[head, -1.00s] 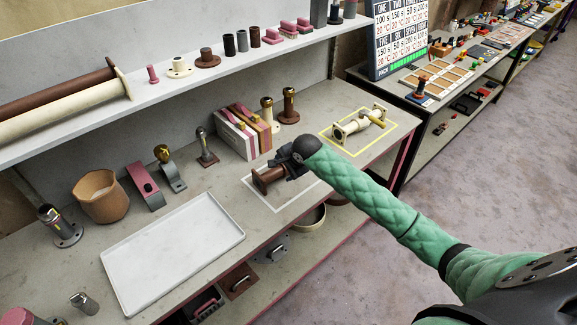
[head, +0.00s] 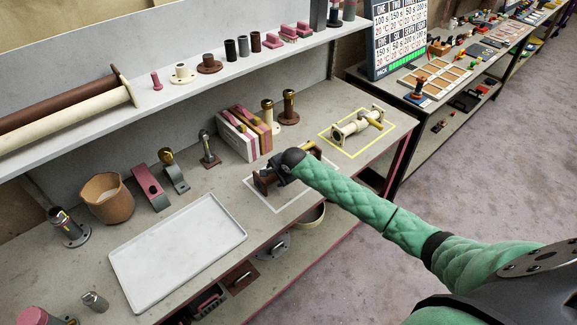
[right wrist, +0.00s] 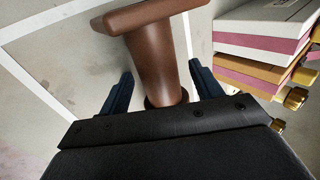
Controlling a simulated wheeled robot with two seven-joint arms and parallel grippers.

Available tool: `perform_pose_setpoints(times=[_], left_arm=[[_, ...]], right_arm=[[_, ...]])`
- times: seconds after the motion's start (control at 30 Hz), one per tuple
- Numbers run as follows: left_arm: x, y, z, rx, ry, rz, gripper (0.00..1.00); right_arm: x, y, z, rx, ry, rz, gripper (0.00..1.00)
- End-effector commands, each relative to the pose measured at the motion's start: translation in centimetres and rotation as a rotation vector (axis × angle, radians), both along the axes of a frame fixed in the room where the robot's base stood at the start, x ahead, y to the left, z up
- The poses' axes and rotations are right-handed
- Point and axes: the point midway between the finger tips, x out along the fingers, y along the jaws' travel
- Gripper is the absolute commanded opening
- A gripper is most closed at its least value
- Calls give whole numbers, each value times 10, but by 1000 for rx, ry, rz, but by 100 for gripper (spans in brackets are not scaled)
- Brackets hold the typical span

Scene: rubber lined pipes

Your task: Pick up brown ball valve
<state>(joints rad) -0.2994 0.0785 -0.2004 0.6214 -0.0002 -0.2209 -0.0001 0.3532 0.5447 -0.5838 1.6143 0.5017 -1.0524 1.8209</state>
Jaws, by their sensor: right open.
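The brown ball valve (head: 264,182) lies on the bench inside a white-outlined rectangle. My right gripper (head: 279,170) is over its middle and hides much of it in the head view. In the right wrist view the valve's brown pipe and end flange (right wrist: 155,55) show between the two dark fingers of the gripper (right wrist: 163,88). The fingers stand apart on either side of the pipe, with a gap visible on each side. The gripper is open. My left gripper is not in view.
A cream valve (head: 358,125) lies in a yellow-outlined rectangle to the right. A stack of pink, white and tan blocks (head: 238,136) and upright fittings (head: 288,107) stand behind. A white tray (head: 125,280) is at the left. The shelf (head: 150,95) runs above.

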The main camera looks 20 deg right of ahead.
Motion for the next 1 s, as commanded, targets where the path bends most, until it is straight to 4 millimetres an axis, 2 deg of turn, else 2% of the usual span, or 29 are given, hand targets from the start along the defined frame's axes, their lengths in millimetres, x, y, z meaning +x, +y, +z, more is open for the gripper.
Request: perform_pose_setpoints(times=[0.1,0.13,0.43,0.77,1.0], left_arm=[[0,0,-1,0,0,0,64],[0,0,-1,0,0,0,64],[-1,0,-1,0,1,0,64],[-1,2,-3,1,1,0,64],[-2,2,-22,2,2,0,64]], right_arm=[[0,0,0,0,0,0,65],[0,0,0,0,0,0,61],[0,0,0,0,0,0,2],[1,0,3,1,-3,0,0],[1,0,21,2,-5,1,0]])
